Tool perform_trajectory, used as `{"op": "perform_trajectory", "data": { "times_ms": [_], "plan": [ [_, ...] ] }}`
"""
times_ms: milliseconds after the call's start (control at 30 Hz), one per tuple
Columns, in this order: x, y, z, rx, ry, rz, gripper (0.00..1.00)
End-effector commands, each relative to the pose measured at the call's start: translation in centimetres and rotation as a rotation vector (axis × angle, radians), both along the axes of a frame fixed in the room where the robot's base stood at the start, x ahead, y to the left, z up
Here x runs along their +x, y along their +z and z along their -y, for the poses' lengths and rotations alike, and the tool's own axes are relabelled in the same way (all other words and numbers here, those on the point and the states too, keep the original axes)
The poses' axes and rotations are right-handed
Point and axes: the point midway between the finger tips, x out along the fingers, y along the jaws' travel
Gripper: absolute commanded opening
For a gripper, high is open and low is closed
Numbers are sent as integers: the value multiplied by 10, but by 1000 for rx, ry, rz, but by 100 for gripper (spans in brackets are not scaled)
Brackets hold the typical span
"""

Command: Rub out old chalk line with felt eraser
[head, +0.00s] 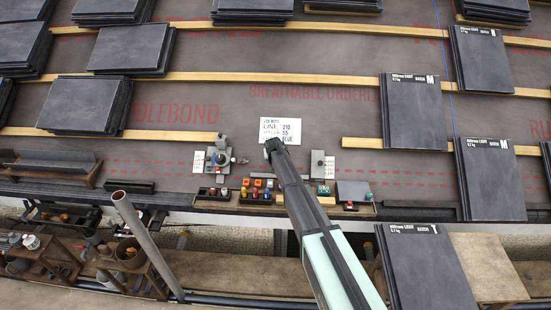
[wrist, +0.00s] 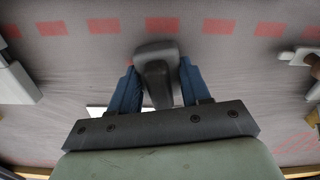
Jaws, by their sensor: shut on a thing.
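My gripper (wrist: 159,84) has its two blue fingers shut on a dark grey block with a rounded top, which looks like the felt eraser (wrist: 156,62). In the head view my gripper (head: 273,147) is at the lower edge of the white card, and the eraser cannot be told apart there. A thin blue chalk line (head: 446,62) runs up the grey underlay at the right, well away from my gripper. Its lower part is hidden behind the slates. No chalk line is clear in the wrist view.
A white card (head: 281,130) reads "LINE 210" and "BLUE". Slate stacks (head: 415,110) stand on the wooden battens (head: 250,78) left and right. A tool tray (head: 238,203) with coloured pieces lies below my gripper. The grey underlay (head: 330,105) is open in the middle.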

Motion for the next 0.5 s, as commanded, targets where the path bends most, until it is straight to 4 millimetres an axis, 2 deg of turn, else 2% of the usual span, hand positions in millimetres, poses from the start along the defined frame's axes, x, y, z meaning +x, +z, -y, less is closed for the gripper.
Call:
{"op": "perform_trajectory", "data": {
  "times_ms": [500],
  "plan": [
    [2,-3,0,0,0,0,23]
  ]
}}
